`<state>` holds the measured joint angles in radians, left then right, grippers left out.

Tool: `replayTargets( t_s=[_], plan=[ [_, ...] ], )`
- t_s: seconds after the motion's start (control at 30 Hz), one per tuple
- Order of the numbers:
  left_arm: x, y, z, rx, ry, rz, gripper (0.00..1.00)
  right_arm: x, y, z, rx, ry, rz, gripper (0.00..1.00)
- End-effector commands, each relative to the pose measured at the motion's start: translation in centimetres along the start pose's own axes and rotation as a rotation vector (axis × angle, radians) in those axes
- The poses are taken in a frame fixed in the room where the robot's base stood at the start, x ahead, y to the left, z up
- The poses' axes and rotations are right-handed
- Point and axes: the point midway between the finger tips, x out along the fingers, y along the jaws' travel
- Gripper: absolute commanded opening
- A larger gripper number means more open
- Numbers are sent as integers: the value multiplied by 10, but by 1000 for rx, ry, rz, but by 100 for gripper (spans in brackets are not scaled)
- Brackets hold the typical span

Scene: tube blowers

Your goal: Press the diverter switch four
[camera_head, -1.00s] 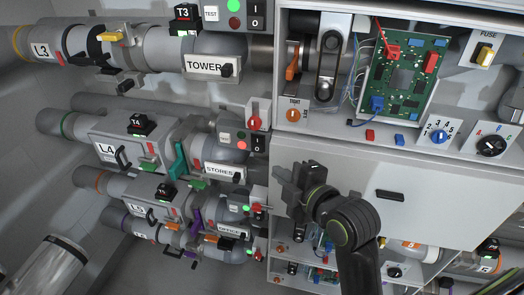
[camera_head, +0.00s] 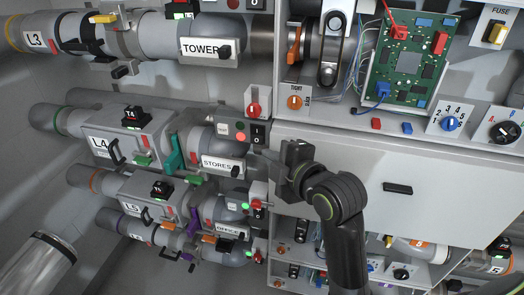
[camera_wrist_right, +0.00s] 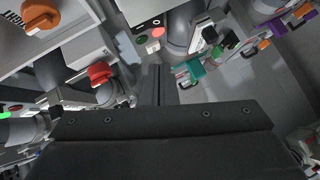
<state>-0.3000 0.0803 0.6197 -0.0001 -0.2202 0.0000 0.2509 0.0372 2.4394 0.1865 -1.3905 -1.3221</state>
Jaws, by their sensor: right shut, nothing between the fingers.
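The black rocker switch (camera_head: 258,135) marked I and O sits on a small panel at the right end of the STORES pipe, beside a red round button (camera_head: 240,138). A black T4 box (camera_head: 132,118) stands on the L4 pipe section. No label reading "diverter switch four" is legible. My right gripper (camera_head: 262,157) is shut and empty, pointing left just below and right of the rocker panel; I cannot tell if it touches anything. In the wrist view its shut fingers (camera_wrist_right: 157,88) point toward the panel with green and red buttons (camera_wrist_right: 155,33). My left gripper is not in view.
A red knob (camera_head: 254,108) stands above the rocker panel, and an orange knob (camera_head: 294,102) is farther right. The cabinet front (camera_head: 365,175) lies behind my right arm. Teal (camera_head: 173,155) and purple handles stick out among the pipes on the left.

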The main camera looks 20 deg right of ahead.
Motion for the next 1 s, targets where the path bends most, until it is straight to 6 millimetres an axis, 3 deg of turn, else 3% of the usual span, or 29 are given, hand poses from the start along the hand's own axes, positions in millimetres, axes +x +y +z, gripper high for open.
replayTargets(
  t_s=[0.33, 0.4, 0.63, 1.0],
  plan=[
    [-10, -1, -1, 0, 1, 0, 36, 59, 2, -1, 0, 1, -2, 0],
    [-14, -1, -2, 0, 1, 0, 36, 66, 3, 9, -6, -3, -3, 0],
    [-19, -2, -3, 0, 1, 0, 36, 81, 2, 24, -2, 0, 0, 0],
    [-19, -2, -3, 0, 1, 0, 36, 84, 2, 28, -1, 1, 2, 0]
  ],
)
